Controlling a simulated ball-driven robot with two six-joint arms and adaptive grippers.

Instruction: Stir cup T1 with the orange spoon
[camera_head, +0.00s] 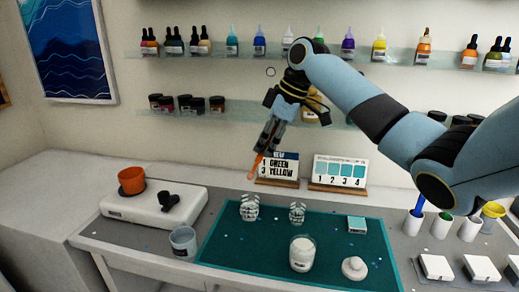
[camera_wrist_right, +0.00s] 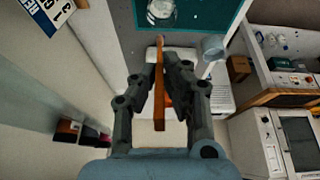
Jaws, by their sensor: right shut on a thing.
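My right gripper (camera_head: 264,152) is shut on the orange spoon (camera_head: 256,166), raised in front of the back wall with the spoon pointing down. The spoon also shows between the fingers in the right wrist view (camera_wrist_right: 159,90). Two small clear cups with dark markings, a left one (camera_head: 249,209) and a right one (camera_head: 297,213), stand on the green mat (camera_head: 225,245), below the spoon and apart from it. I cannot read which is T1. A clear cup (camera_wrist_right: 161,10) shows at the top of the wrist view. My left gripper is out of view.
A jar of white stuff (camera_head: 302,254) and a white lidded thing (camera_head: 354,268) stand on the mat's front. A grey cup (camera_head: 183,242) is left of it. An orange pot (camera_head: 132,180) sits on a white box (camera_head: 150,212). Sign cards (camera_head: 338,172) stand behind.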

